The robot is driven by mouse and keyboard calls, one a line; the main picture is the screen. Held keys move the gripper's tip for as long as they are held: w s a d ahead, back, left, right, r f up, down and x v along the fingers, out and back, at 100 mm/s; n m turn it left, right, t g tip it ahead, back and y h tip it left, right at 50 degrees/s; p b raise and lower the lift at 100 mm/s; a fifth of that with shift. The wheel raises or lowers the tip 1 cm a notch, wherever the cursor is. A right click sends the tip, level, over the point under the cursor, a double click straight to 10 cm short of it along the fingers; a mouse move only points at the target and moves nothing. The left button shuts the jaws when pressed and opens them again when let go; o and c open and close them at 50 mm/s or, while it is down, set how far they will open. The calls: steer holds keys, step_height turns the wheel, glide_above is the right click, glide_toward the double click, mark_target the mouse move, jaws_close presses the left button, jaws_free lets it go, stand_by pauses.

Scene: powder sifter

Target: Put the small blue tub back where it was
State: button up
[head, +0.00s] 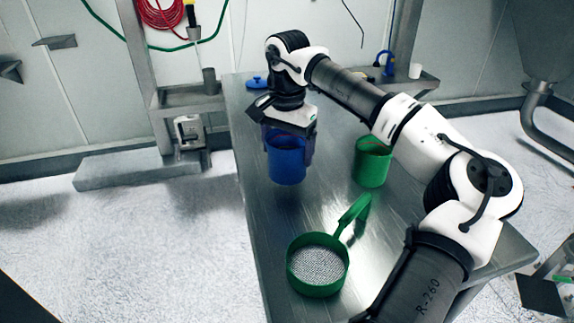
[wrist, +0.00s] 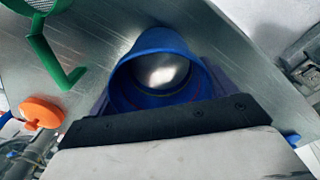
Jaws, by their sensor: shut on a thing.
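The small blue tub (head: 286,163) is upright at the left side of the metal table, below my wrist in the head view. My gripper (head: 289,145) points down and is shut on it, with fingers at both sides of its upper part. In the wrist view the blue tub (wrist: 189,48) opens toward the camera between my gripper's fingers (wrist: 160,95). Its inside looks grey with a bright patch. I cannot tell for sure whether its base touches the table.
A green tub (head: 372,163) stands to the right. A green sieve (head: 318,266) with a raised handle lies in front on the table (head: 270,232). A blue lid (head: 256,83) sits at the far left corner. An orange object (wrist: 42,112) shows in the wrist view.

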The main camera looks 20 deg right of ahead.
steer(key=shift+f+p, duration=0.35)
steer(key=shift+f, duration=2.35)
steer(key=shift+f, duration=0.2)
steer(key=o, duration=1)
steer(key=shift+r, duration=0.1)
step_height(320, 180, up, 12)
steer(key=b, duration=0.1)
steer(key=shift+r, duration=0.1)
